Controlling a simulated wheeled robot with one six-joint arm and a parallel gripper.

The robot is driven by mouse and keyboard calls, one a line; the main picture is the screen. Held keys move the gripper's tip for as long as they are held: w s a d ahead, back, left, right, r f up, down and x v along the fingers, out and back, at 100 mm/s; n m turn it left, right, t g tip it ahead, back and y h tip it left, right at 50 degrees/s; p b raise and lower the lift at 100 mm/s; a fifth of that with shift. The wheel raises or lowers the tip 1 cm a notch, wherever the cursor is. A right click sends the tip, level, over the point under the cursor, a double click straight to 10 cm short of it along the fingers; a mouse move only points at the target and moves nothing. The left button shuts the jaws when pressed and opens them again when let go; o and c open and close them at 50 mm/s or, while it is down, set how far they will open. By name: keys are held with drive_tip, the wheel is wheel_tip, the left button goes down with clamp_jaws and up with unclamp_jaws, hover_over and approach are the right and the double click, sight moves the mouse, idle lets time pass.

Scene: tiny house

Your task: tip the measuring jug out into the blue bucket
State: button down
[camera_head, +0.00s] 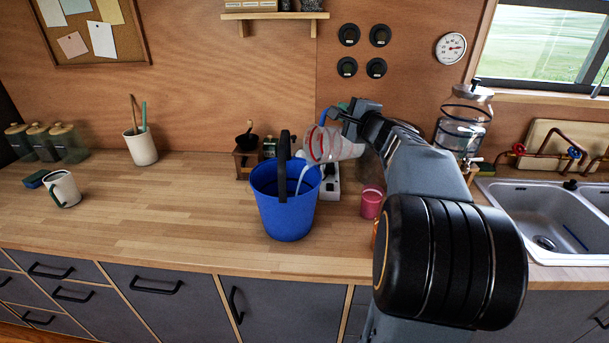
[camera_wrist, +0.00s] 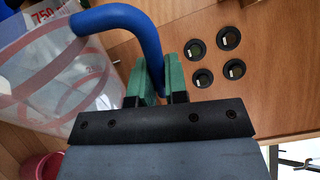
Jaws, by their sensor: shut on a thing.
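The measuring jug (camera_head: 326,146) is clear with red markings and a blue handle. It is tipped well over to the left, its mouth at the right rim of the blue bucket (camera_head: 286,218). A pale streak runs from its lip down into the bucket. The bucket stands upright on the counter with its dark handle grip raised. My gripper (camera_head: 338,112) is shut on the jug's handle. In the wrist view the green finger pads (camera_wrist: 159,78) pinch the blue handle, and the jug body (camera_wrist: 55,75) fills the left. The bucket's bottom is hidden.
A red-pink cup (camera_head: 372,203) stands right of the bucket, below the jug. A grinder (camera_head: 247,158) is behind it. A glass dispenser (camera_head: 463,122) and sink (camera_head: 560,212) are right. A mug (camera_head: 63,190) stands far left; the wooden counter (camera_head: 175,205) between is clear.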

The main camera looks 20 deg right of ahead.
drive_tip(key=shift+a+r, duration=0.1)
drive_tip(key=shift+a, duration=0.05)
drive_tip(key=shift+a+r+n, duration=0.15)
drive_tip(key=shift+a+n, duration=0.25)
drive_tip(key=shift+a, duration=0.05)
drive_tip(key=shift+a+r+b, duration=0.1)
drive_tip(key=shift+a+b, duration=0.05)
drive_tip(key=shift+b, duration=0.25)
